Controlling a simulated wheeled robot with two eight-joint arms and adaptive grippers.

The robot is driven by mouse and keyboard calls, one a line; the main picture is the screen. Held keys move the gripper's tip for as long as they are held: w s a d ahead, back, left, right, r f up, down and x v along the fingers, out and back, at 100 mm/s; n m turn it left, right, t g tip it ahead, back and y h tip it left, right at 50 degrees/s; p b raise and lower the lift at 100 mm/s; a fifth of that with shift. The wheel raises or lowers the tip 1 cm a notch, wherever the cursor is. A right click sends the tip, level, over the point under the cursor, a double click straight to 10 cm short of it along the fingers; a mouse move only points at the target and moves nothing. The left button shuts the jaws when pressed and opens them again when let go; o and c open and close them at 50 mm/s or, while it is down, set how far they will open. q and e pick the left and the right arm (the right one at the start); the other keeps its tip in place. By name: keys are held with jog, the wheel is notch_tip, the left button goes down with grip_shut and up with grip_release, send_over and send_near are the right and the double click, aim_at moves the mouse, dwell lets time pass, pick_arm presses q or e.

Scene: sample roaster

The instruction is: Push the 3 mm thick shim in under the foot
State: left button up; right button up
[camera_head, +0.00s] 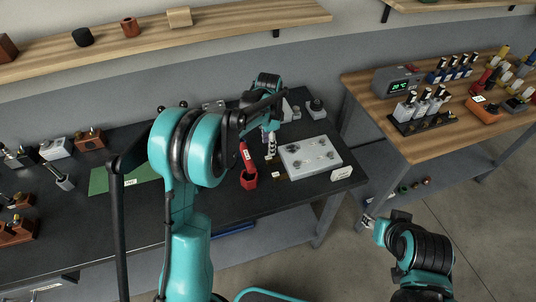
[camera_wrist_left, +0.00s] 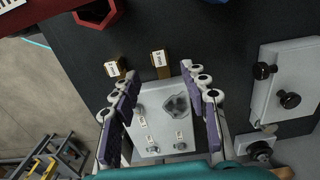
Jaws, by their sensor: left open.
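My left gripper (camera_head: 268,130) is over the back right of the dark bench. In the left wrist view the left gripper (camera_wrist_left: 164,115) is open, its purple-padded fingers apart with nothing between the pads. A pale grey plate (camera_head: 296,163) with several round fittings lies below; it also shows beyond the fingers in the wrist view (camera_wrist_left: 150,150). Two small brass-coloured labelled pieces, one at left (camera_wrist_left: 118,74) and one at right (camera_wrist_left: 160,71), lie beside the plate. They may be shims; I cannot read their labels. I cannot tell which fitting is the foot.
A red hexagonal holder (camera_head: 249,181) stands at the plate's left. A light grey block with black knobs (camera_wrist_left: 270,105) is right of the fingers in the wrist view. A green mat (camera_head: 125,178) lies farther left. A wooden table (camera_head: 425,150) with vials stands at right.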

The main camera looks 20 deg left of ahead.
aim_at(268, 157)
pick_arm(q)
notch_tip(268, 157, down, 8)
jog(key=shift+r+b, duration=0.25)
jog(key=shift+b, duration=0.8)
grip_shut()
